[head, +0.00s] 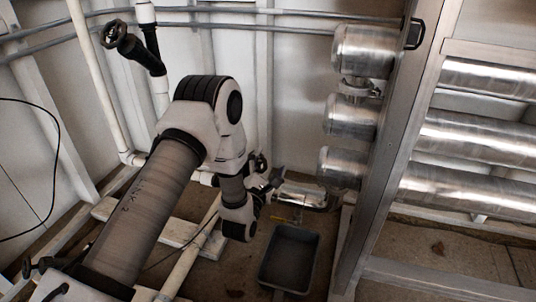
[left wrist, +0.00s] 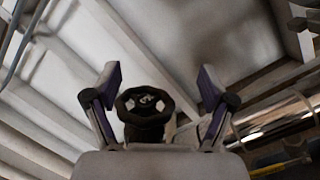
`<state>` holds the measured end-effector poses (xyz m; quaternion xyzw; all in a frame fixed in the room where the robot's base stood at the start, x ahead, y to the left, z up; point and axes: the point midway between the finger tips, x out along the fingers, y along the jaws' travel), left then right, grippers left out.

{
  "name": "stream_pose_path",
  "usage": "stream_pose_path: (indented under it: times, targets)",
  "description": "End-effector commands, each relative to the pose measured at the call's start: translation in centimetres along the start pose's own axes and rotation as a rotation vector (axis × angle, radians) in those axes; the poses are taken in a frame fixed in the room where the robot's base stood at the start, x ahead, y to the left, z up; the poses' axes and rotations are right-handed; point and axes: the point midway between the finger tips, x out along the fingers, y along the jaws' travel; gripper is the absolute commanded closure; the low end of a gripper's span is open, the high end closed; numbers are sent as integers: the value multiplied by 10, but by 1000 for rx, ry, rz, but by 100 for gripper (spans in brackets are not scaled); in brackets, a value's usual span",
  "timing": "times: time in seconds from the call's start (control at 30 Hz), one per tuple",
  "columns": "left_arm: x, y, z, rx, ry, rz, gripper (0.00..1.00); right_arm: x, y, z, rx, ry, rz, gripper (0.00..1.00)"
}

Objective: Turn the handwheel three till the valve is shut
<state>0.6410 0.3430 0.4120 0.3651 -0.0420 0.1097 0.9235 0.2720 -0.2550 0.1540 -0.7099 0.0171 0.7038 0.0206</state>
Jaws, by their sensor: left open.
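A black handwheel (left wrist: 146,104) with a round rim shows in the left wrist view, between the two fingers of my left gripper (left wrist: 160,82). The fingers are spread on either side of the wheel and appear apart from its rim. In the head view my left gripper (head: 267,183) is low beside a dark handwheel (head: 259,162), partly hidden by my arm. Another black handwheel (head: 114,34) sits on a valve at the upper left, and one more (head: 29,267) shows at the lower left. I cannot read any number on them. My right gripper is out of view.
Shiny metal cylinders (head: 362,50) and a steel frame post (head: 392,150) stand to the right. A grey tray (head: 290,257) lies on the floor below the gripper. White pipes (head: 90,85) run along the left wall. A yellow-handled part (head: 279,219) is near the tray.

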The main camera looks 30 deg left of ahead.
Motion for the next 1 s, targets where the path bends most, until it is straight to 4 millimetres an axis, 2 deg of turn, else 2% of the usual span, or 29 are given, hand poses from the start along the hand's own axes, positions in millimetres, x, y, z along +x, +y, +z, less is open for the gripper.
stream_pose_path:
  times: [0.03, 0.1, 0.2, 0.33, 0.6, 0.73, 0.93, 0.97, 1.0]
  targets:
    - [-19, 6, -16, 17, 103, 14, 18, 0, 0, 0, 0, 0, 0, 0]
    - [-39, 13, -33, 41, 205, 33, 18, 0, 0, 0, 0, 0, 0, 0]
    - [-49, 18, -42, 57, 265, 46, 18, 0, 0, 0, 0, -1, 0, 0]
    - [-34, 20, -47, 56, 267, 51, 18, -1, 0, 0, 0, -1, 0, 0]
    - [14, 22, -60, 57, 264, 50, 18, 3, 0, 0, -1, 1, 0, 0]
    - [24, 23, -62, 57, 265, 48, 18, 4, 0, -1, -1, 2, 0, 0]
    - [25, 23, -62, 57, 265, 47, 18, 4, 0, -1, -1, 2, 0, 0]
    - [25, 23, -62, 57, 265, 47, 25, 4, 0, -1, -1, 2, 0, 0]
    - [25, 23, -62, 57, 265, 47, 39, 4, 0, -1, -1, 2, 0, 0]
